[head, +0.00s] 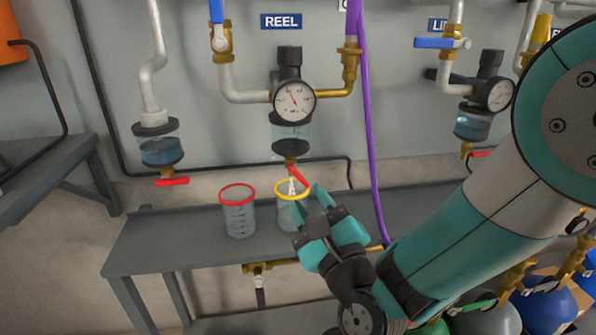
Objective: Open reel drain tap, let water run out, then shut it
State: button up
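The REEL unit has a clear bowl (291,132) with water in it, below a round gauge (294,101). Under the bowl is its brass drain tap with a red lever (298,174), which slants down to the right. A pale streak (292,187) shows below the tap, at the mouth of a clear yellow-rimmed beaker (287,214); it looks like running water. My gripper (309,200) is just below and right of the lever, in front of the beaker's right side. Its two fingertips are apart with nothing seen between them. Whether a finger touches the lever is unclear.
A red-rimmed beaker (238,212) stands left on the grey bench (180,237). Another bowl with a red tap lever (172,181) hangs at left. A purple hose (368,130) runs down right of the unit. Gas cylinders (545,305) stand at lower right.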

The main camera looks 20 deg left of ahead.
aim_at(295, 173)
jog(key=p+x, duration=0.1)
jog(key=x, duration=0.1)
jog(key=p+x, duration=0.2)
jog(key=shift+w+a+r, duration=0.1)
jog(key=shift+w+r, duration=0.05)
jog(key=shift+r, duration=0.2)
jog(key=shift+w+a+p, duration=0.45)
jog(key=shift+p, duration=0.25)
grip_shut()
